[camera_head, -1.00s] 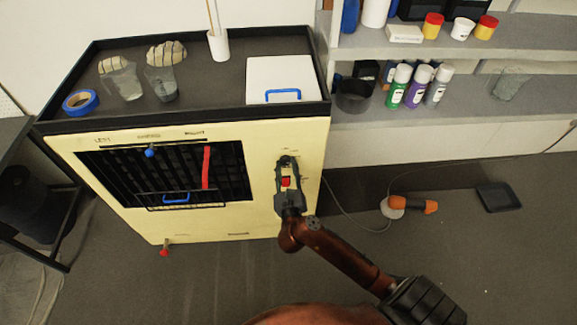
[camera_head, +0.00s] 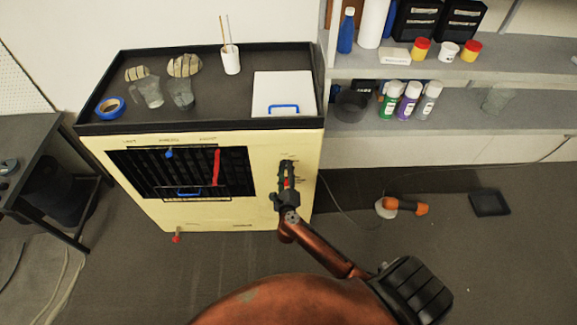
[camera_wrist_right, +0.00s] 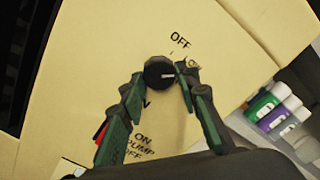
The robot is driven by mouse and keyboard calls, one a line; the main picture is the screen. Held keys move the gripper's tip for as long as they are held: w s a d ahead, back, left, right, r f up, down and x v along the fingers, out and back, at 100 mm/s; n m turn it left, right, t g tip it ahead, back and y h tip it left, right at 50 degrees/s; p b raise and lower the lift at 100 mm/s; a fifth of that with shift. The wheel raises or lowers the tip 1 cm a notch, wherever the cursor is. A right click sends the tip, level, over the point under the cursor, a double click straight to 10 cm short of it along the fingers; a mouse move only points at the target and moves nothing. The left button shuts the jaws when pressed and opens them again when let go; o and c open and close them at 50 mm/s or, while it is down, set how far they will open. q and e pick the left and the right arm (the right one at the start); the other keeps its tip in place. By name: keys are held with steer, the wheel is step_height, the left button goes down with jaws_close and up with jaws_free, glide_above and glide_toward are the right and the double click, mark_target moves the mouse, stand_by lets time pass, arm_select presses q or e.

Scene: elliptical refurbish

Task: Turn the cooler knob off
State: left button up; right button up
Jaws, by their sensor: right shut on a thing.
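The cooler (camera_head: 255,185) is a cream cabinet with a black grille on its front. Its black round knob (camera_wrist_right: 159,72) with a white pointer mark shows in the right wrist view, on the cream panel below the printed word OFF. The white mark points to the right of the picture. My right gripper (camera_wrist_right: 163,88) has its two green-sided fingers on either side of the knob, shut on it. In the head view my right gripper (camera_head: 287,170) is at the right part of the cooler's front and hides the knob. My left gripper is not in view.
A red switch (camera_wrist_right: 101,131) and ON, PUMP, OFF lettering are beside the left finger. Blue tape (camera_head: 110,107), glasses and a white board (camera_head: 283,92) lie on the cooler's top. Shelves (camera_head: 440,110) with bottles stand at right. An orange tool (camera_head: 405,207) lies on the floor.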

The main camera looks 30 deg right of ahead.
steer(key=n+p, duration=0.3)
steer(key=p, duration=0.1)
steer(key=n+p, duration=0.2)
steer(key=p, duration=0.1)
steer(key=shift+a+r+n, duration=0.1)
steer(key=shift+r+n, duration=0.2)
steer(key=shift+n+p, duration=1)
steer(key=shift+n, duration=0.1)
steer(key=shift+f+n+p, duration=0.1)
steer(key=shift+n+p, duration=0.65)
steer(key=shift+n, duration=0.35)
steer(key=o, duration=1.2)
steer(key=shift+c, duration=0.2)
